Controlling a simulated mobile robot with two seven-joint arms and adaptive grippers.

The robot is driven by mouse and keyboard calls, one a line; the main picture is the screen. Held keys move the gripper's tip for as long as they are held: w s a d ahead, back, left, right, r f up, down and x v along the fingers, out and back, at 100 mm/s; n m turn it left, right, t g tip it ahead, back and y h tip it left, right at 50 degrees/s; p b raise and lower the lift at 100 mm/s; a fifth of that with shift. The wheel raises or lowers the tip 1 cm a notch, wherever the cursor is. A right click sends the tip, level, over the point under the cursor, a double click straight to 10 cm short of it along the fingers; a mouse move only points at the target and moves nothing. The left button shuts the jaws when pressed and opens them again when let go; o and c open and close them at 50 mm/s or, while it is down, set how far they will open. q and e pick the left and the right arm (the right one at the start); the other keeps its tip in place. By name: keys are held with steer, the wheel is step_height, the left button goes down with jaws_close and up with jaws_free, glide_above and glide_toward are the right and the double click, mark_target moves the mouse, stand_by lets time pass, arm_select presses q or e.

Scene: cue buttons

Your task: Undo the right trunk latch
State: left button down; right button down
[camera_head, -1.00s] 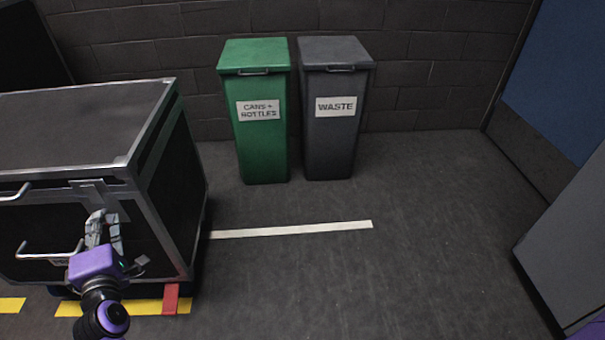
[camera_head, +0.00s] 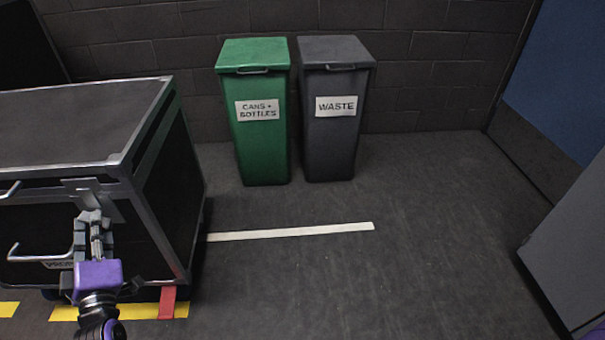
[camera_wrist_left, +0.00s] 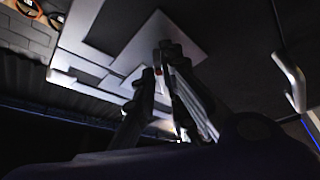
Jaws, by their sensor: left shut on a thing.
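The black trunk (camera_head: 160,170) with metal edges stands at the left of the head view. Its right latch (camera_head: 86,188) is a grey metal piece on the front, just below the lid edge. My left gripper (camera_head: 90,217) is at this latch, its fingers pointing up and shut on the latch's lower part. The wrist view shows the pale latch plate (camera_wrist_left: 100,38) close up, with the fingers (camera_wrist_left: 168,60) against it. The fingers partly hide the latch, and I cannot tell whether it is undone. My right gripper is not in view.
A metal handle (camera_head: 35,256) sticks out left of my left gripper. A red strip (camera_head: 168,302) and yellow floor tape (camera_head: 140,313) lie by the trunk's front corner. A green bin (camera_head: 262,150) and grey bin (camera_head: 332,145) stand behind. The floor between is clear.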

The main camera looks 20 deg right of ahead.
arm_select(q)
steer(key=m+h, duration=0.2)
steer(key=m, duration=0.2)
steer(key=m+h+b, duration=0.1)
steer(key=m+h, duration=0.1)
steer(key=m, duration=0.3)
steer(key=a+m+h+b, duration=0.1)
steer(key=m+h, duration=0.1)
steer(key=m, duration=0.3)
steer(key=shift+w+f+t+h, duration=0.15)
steer(key=shift+f+t+h, duration=0.15)
steer(key=shift+f+h, duration=0.1)
steer(key=shift+a+r+m, duration=0.1)
steer(key=shift+m, duration=0.4)
steer(key=c, duration=1.9)
jaws_free()
